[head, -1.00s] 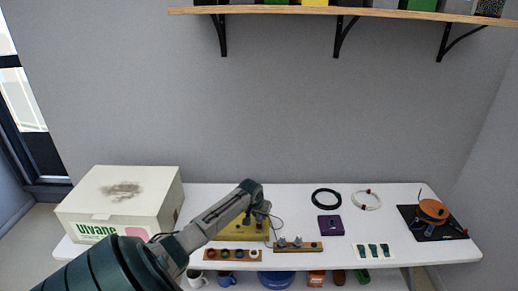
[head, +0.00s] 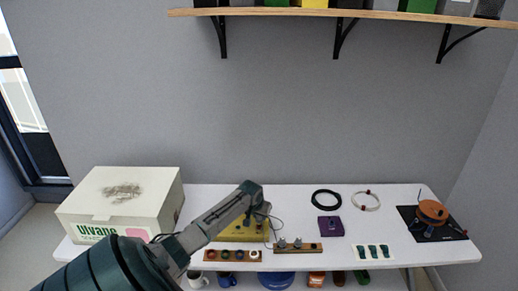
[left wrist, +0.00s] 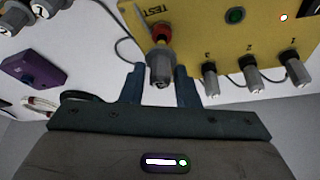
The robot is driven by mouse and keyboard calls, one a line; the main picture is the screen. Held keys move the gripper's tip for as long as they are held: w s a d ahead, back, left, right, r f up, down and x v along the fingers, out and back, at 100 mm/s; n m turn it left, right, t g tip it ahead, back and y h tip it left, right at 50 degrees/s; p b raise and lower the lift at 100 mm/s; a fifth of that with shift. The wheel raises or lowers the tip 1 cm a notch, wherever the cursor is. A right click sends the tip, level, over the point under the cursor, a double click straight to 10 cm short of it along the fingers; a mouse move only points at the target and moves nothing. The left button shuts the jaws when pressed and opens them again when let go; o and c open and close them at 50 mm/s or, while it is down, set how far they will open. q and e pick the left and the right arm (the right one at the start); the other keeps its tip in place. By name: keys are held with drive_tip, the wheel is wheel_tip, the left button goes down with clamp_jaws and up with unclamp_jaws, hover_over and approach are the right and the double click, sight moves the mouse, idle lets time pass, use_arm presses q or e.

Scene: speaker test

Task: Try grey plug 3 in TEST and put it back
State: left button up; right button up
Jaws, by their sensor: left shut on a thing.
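The yellow test panel (head: 236,231) stands on the white table, partly hidden by my left arm; it also fills the top right of the left wrist view (left wrist: 200,22). My left gripper (left wrist: 160,88) has its two blue fingers on either side of a grey plug (left wrist: 159,68) and is shut on it. That plug is at the red-ringed socket (left wrist: 162,33) under the word TEST and seems to touch it; I cannot tell how deep it sits or read its number surely. Three other grey plugs (left wrist: 252,74) sit along the panel's edge by the marks 3, 2 and 1. My right gripper is out of view.
A wooden strip (head: 312,247) with grey plugs and another with coloured rings (head: 232,255) lie near the front edge. A purple box (head: 330,226), a black cable coil (head: 326,198) and an orange reel (head: 432,211) are to the right. A large carton (head: 125,198) stands left.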

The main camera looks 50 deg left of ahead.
use_arm(q)
drive_tip(key=shift+f+b, duration=0.5)
drive_tip(key=shift+f, duration=0.4)
drive_tip(key=o, duration=1.1)
drive_tip(key=shift+c, duration=0.2)
wheel_tip(320, 180, up, 5)
drive_tip(key=p, duration=0.5)
drive_tip(key=shift+r, duration=0.15)
drive_tip(key=shift+r+p, duration=1.05)
drive_tip(key=shift+r, duration=0.1)
